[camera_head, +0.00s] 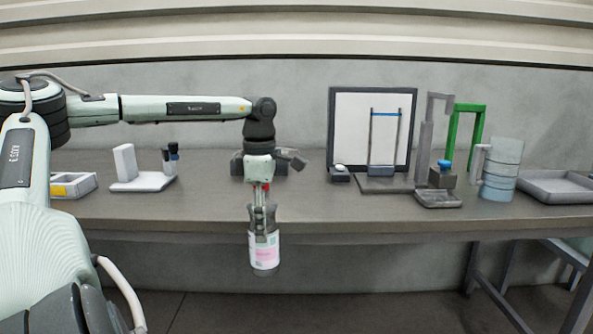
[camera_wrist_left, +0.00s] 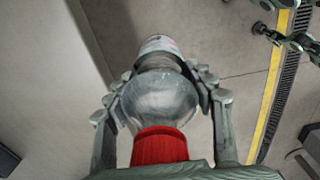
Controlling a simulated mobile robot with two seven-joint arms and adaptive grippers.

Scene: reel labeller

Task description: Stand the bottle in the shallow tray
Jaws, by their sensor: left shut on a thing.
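My left gripper (camera_head: 262,207) is shut on a clear bottle (camera_head: 264,250) with a white and pink label and a red cap. The bottle hangs roughly upright in front of the table's front edge, over the floor. In the left wrist view, the gripper fingers (camera_wrist_left: 165,92) clasp the clear rounded shoulder of the bottle (camera_wrist_left: 158,98), with the red cap nearest the camera. A grey shallow tray (camera_head: 555,198) sits at the far right of the table and looks empty; the picture's edge cuts it off. Jointed parts at the upper right of the wrist view may be my right gripper.
The table (camera_head: 330,212) holds a white-panelled frame (camera_head: 345,105), a green stand (camera_head: 453,125), a stack of bluish translucent rings (camera_head: 502,170) left of the tray, and a small dark tray (camera_head: 438,199). A white block on a base (camera_head: 140,180) stands at left. The table's middle front is clear.

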